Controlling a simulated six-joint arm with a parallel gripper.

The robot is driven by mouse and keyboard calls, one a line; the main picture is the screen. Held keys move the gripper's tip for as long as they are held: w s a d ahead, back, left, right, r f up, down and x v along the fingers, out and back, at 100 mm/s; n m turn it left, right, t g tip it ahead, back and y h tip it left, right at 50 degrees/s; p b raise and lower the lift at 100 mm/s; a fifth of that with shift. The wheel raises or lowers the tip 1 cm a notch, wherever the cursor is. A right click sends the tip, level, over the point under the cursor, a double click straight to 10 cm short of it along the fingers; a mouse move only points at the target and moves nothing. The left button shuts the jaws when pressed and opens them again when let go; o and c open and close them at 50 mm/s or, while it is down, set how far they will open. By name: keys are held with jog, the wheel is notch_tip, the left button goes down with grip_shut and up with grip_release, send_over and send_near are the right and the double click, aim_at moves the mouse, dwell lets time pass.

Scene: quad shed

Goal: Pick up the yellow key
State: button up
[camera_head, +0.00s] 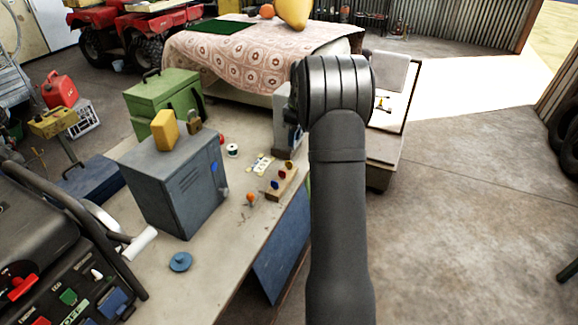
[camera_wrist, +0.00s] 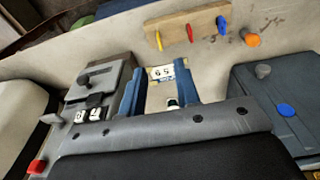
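The yellow key (camera_head: 288,165) hangs on a small wooden rack (camera_head: 285,187) on the workbench, beside a red key (camera_head: 282,174) and a blue key (camera_head: 275,184). In the wrist view the yellow key (camera_wrist: 158,40) is the leftmost on the rack, at the top and beyond my fingertips. My gripper (camera_wrist: 160,67) is open and empty, its two blue fingers apart. A number card (camera_wrist: 168,72) shows between them, lying on the bench. In the head view my arm hides the gripper.
A grey-blue locker (camera_head: 182,190) with a yellow block and a padlock on top stands left of the rack. A grey device (camera_wrist: 98,90) is left of my fingers. An orange knob-like object (camera_wrist: 252,40) lies near the rack. A green toolbox (camera_head: 163,100) stands behind the locker.

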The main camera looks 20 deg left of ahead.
send_over(289, 162)
jog(key=d, duration=0.1)
notch_tip(289, 162, down, 6)
jog(key=shift+f, duration=0.2)
jog(key=shift+w+a+f, duration=0.1)
jog(key=shift+a+f, duration=0.1)
jog(key=shift+f, duration=0.7)
jog(key=shift+s+a+f, duration=0.1)
jog(key=shift+a+f, duration=0.05)
jog(key=shift+f, duration=0.7)
jog(key=shift+w+a+f, duration=0.1)
jog(key=shift+a+f, duration=0.1)
jog(key=shift+f, duration=0.7)
grip_shut()
